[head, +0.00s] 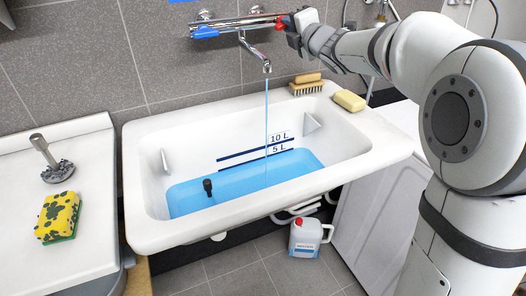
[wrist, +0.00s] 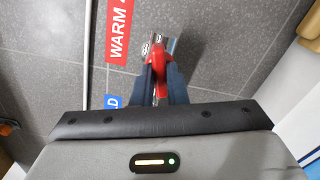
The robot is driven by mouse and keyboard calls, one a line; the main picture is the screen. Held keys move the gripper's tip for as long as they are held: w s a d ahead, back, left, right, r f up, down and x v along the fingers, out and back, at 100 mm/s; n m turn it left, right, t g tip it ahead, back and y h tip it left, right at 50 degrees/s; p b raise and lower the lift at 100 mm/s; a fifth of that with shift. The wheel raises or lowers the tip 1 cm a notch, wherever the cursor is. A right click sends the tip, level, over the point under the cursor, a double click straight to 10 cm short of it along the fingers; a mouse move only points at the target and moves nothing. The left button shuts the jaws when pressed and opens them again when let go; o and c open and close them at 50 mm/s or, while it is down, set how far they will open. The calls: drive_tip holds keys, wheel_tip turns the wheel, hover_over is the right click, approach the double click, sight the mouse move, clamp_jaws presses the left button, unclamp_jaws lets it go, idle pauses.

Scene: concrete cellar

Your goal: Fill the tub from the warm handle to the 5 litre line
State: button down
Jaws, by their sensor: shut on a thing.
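The white tub (head: 145,205) holds blue water (head: 235,182). Its surface lies at or just under the lower dark line, marked 5 L (head: 278,149); the 10 L line (head: 278,138) is above it. A thin blue stream (head: 267,110) falls from the tap spout (head: 266,68) into the tub. My gripper (head: 290,22) is shut on the red handle (wrist: 158,68) at the right end of the wall tap. The blue handle (head: 205,32) is at the left end. A red WARM label (wrist: 118,35) shows in the wrist view. A black plug-like piece (head: 207,187) stands in the water.
A brush (head: 306,88) and yellow soap (head: 349,101) rest on the tub's back right rim. A spotted sponge (head: 58,217) and a metal strainer-like piece (head: 52,160) lie on the left counter. A white jug (head: 306,238) stands on the floor below.

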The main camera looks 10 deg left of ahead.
drive_tip(key=shift+m+p, duration=0.45)
drive_tip(key=shift+m, duration=0.75)
drive_tip(key=shift+m+p, duration=0.35)
drive_tip(key=shift+m, duration=0.35)
drive_tip(key=c, duration=1.2)
unclamp_jaws()
drive_tip(key=shift+c, duration=0.2)
drive_tip(key=b+v, duration=0.1)
drive_tip(key=v, duration=0.5)
